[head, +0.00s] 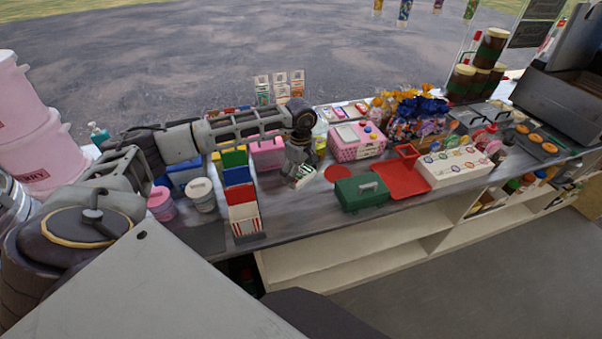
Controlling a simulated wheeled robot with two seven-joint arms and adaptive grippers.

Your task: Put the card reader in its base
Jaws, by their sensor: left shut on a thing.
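My left gripper (299,160) reaches over the counter from the left and points down. It is shut on a small white and dark green thing (306,173), which looks like the card reader. The fingers hide part of it, and I cannot tell whether it touches the counter. I cannot make out the reader's base for sure; it may be hidden behind or under the gripper. My right gripper is not in view.
Left of the gripper stands a rack of coloured cartons (240,190). To the right are a red disc (337,174), a pink spotted box (357,151), a green box (361,192) and a red tray (402,181). Bare counter (290,212) lies in front.

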